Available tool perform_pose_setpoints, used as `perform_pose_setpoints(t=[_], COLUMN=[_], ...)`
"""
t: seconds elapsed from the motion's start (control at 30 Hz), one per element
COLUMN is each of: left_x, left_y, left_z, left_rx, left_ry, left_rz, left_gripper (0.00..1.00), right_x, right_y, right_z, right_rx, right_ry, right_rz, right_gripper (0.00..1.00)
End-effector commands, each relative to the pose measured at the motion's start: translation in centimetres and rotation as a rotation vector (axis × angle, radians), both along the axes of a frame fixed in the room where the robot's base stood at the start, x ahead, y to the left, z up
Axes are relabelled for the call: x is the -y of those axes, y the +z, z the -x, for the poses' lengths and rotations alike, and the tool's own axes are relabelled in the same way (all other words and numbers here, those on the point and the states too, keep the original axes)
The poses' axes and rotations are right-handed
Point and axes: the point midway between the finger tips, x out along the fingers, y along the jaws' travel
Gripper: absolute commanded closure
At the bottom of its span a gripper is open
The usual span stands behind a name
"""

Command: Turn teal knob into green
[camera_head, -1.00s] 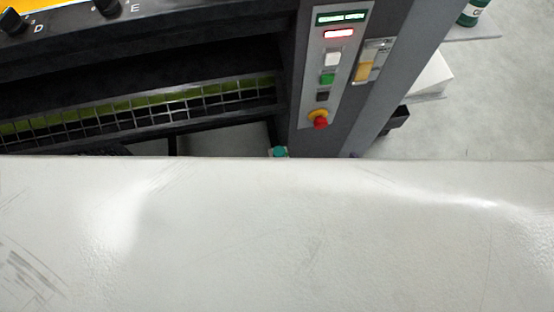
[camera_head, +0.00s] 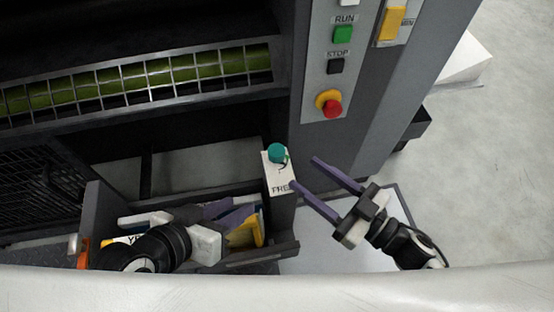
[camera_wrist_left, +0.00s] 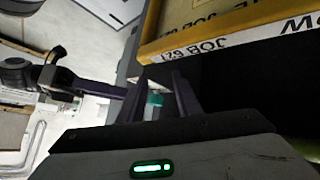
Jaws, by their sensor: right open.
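The teal knob (camera_head: 277,152) stands on a small white plate (camera_head: 279,178) with dark lettering, partly hidden by the knob. A dark pointer or mark shows beside it; its exact setting is too small to tell. My left gripper (camera_head: 243,207) is below and left of the knob, with purple fingers apart. In the left wrist view, the knob (camera_wrist_left: 154,100) shows between the fingertips (camera_wrist_left: 158,84), beyond them; I see no contact. My right gripper (camera_head: 303,172) is open and empty, its fingertips just right of the plate and apart from the knob.
An open dark bin (camera_head: 93,205) with yellow and white items lies under my left gripper. Above right is a control panel (camera_head: 318,72) with a red stop button (camera_head: 331,105) and a green button (camera_head: 343,33). Clear floor (camera_head: 505,180) lies to the right.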

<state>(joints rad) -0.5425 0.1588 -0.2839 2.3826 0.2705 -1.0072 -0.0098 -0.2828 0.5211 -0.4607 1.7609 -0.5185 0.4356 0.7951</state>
Motion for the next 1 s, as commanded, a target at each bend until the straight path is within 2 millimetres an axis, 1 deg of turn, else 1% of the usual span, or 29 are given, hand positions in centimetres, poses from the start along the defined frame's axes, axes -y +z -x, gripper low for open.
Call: perform_pose_setpoints(t=[0.17,0.4,0.6,0.77,1.0], left_x=[0.3,0.9,1.2,1.4,1.4], left_y=[0.2,1.1,1.7,2.1,2.3], left_z=[-0.1,-0.2,-0.3,-0.3,-0.3], left_rx=[0.015,0.047,0.065,0.073,0.075], left_ry=[-0.001,-0.002,-0.002,-0.003,-0.003], left_rz=[0.019,0.065,0.092,0.104,0.105], left_gripper=[0.69,0.69,0.69,0.69,0.69], right_x=[-1.6,-4.9,-6.9,-7.5,-7.6], right_y=[0.0,-0.1,0.0,0.0,0.1], right_z=[-1.4,-4.5,-6.2,-6.7,-6.8], right_rx=[0.006,0.006,0.005,0.002,0.001], right_ry=[0.004,0.002,0.002,0.002,0.001], right_rz=[-0.002,-0.001,0.000,-0.001,0.000], right_gripper=[0.52,0.52,0.52,0.52,0.52])
